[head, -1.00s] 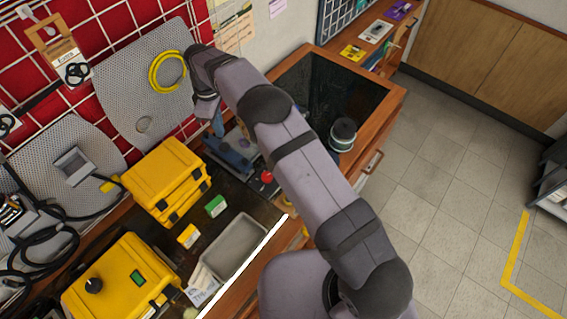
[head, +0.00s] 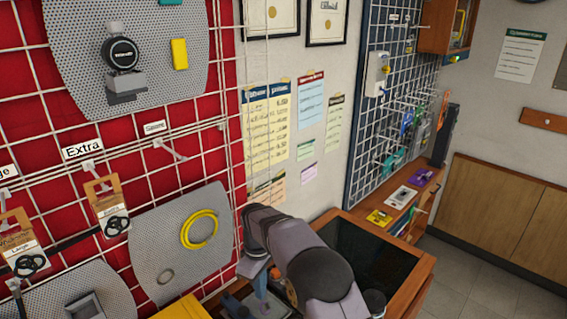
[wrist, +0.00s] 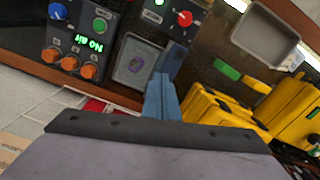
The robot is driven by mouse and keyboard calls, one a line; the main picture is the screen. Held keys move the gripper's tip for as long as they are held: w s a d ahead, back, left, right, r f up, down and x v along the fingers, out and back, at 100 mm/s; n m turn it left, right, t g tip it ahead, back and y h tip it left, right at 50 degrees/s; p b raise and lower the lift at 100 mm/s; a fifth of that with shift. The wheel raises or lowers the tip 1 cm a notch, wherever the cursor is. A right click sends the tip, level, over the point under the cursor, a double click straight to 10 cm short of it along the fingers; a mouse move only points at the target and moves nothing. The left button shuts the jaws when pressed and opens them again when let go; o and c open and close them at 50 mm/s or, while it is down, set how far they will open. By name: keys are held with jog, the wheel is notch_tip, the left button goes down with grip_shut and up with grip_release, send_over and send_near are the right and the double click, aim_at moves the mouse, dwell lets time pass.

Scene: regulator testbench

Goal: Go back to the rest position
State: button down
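My gripper (wrist: 161,97) shows in the wrist view as narrow blue fingers close together, with nothing visible held between them. It points down over the bench, above the area between the test panel and the yellow cases. In the head view my gripper (head: 261,290) is at the lower middle, below the wrist and partly hard to make out against the bench. The test panel (wrist: 108,45) has a green lit display reading "No air", orange knobs, and blue and green knobs.
A grey tray (wrist: 238,32) and yellow cases (wrist: 215,108) lie on the bench. A red grid wall (head: 110,190) with perforated panels, hanging packets and a yellow coiled hose (head: 199,229) stands close to my arm's left.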

jog(key=s+d+r+m+b, duration=0.25)
jog(key=s+d+m, duration=0.35)
jog(key=s+d, duration=0.55)
jog(key=s+d+f+m+b, duration=0.1)
jog(key=s+d+f+m, duration=0.1)
jog(key=s, duration=0.6)
jog(key=s+d+f+m+b, duration=0.2)
jog(key=s+d+f+m, duration=0.1)
jog(key=s+d, duration=0.4)
jog(key=shift+s+d+f+m, duration=0.2)
jog(key=shift+s+m, duration=0.5)
